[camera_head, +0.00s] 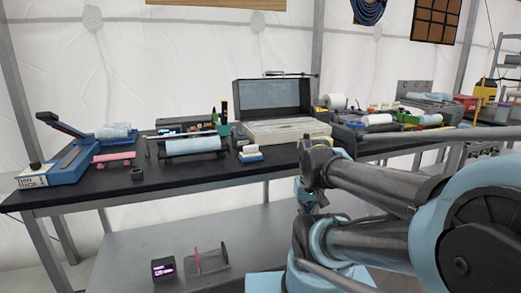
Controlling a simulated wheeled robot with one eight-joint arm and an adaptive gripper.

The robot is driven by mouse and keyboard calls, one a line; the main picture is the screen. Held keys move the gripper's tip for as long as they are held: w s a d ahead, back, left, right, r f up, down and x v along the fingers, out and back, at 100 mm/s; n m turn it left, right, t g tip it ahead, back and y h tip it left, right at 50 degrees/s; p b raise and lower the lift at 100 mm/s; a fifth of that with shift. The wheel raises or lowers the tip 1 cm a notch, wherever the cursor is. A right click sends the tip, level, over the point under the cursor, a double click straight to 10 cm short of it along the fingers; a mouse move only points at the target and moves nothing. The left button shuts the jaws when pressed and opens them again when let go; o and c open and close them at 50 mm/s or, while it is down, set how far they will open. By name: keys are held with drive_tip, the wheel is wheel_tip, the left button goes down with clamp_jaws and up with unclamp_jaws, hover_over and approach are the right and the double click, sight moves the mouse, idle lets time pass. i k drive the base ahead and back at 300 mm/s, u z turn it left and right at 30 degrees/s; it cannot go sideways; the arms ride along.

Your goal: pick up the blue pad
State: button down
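I cannot single out the blue pad with certainty. A small white block with a blue part (250,154) sits near the table's front edge, in front of the open grey case, and may be it. My arm reaches in from the right. The dark end where my gripper (311,193) seems to be hangs at the table's front edge, to the right of that block and apart from it. Its fingers are too small and dark to tell whether they are open or shut. My arm hides part of the table's right side.
The black table (165,177) holds a blue long-armed device (62,168), a pink block (114,158), a pale blue roll on a stand (194,145) and an open grey case (272,97). A lower grey shelf (225,240) bears a small dark box (163,268).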

sight(250, 153)
drive_tip(key=u, duration=0.3)
drive_tip(key=k, duration=1.35)
drive_tip(key=z, duration=0.25)
drive_tip(key=i, duration=1)
drive_tip(key=z, duration=0.05)
